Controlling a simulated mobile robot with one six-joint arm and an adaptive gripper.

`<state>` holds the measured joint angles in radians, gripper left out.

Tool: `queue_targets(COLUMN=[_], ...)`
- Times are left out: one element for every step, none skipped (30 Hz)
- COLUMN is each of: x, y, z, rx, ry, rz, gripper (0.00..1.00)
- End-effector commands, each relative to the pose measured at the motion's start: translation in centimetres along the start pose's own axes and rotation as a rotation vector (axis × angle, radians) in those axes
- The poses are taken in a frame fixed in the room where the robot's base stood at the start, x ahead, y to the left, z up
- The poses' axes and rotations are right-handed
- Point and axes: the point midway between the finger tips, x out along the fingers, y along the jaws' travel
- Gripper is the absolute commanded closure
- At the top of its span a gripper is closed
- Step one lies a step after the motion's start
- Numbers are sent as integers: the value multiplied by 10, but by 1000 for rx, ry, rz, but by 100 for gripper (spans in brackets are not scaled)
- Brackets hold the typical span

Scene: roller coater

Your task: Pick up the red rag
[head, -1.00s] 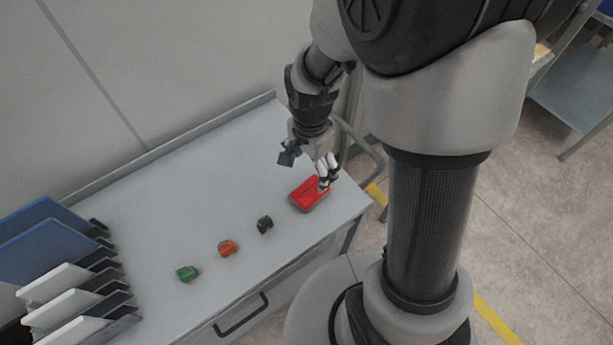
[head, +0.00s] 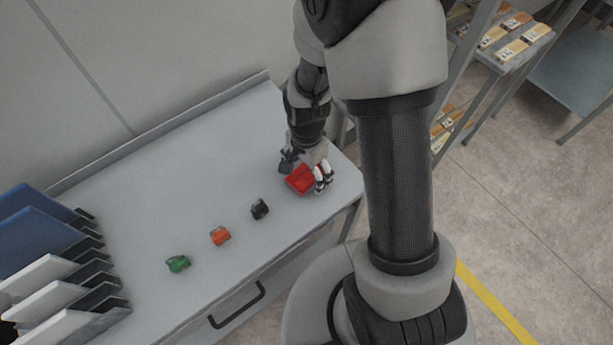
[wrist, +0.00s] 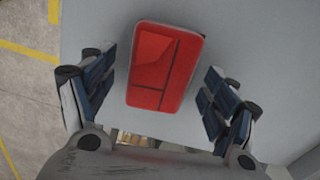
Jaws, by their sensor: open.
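The red rag (head: 299,180) is a flat, folded red piece on the grey table near its right end; a darker rim shows around it. In the wrist view the red rag (wrist: 164,66) lies between my two fingers, with a gap on each side. My gripper (head: 306,172) is open and low over the rag in the head view, covering part of it. In the wrist view my gripper (wrist: 158,95) has its dark blue finger pads spread apart, holding nothing.
A black item (head: 260,209), an orange item (head: 220,236) and a green item (head: 178,263) lie in a row on the table (head: 190,165). Blue and white panels (head: 40,235) stand in a rack at the left. The table's back middle is clear.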

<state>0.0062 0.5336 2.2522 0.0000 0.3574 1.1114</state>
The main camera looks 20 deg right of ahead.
Motion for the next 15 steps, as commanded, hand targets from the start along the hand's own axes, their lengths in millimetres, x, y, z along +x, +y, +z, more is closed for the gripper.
queue_targets(x=[-1,-1,-2,-2,-2,-2,-2,-2,-2,-2,-2,-2,-2,-2,-2], y=[0,0,0,0,0,0,0,0,0,0,0,0,0,0,0], z=[0,0,0,0,0,0,0,0,0,0,0,0,0,0,0], rx=[0,0,0,0,0,0,0,-1,-1,-1,-1,-1,-1,-1,-1], ry=[1,1,1,1,1,1,1,1,1,1,1,1,1,1,1], rz=[-1,-1,-1,-1,-1,-1,-1,-1,-1,-1,-1,-1,-1,-1,-1], gripper=[20,20,20,21,23,25,27,29,32,34,36,39,41,43,45])
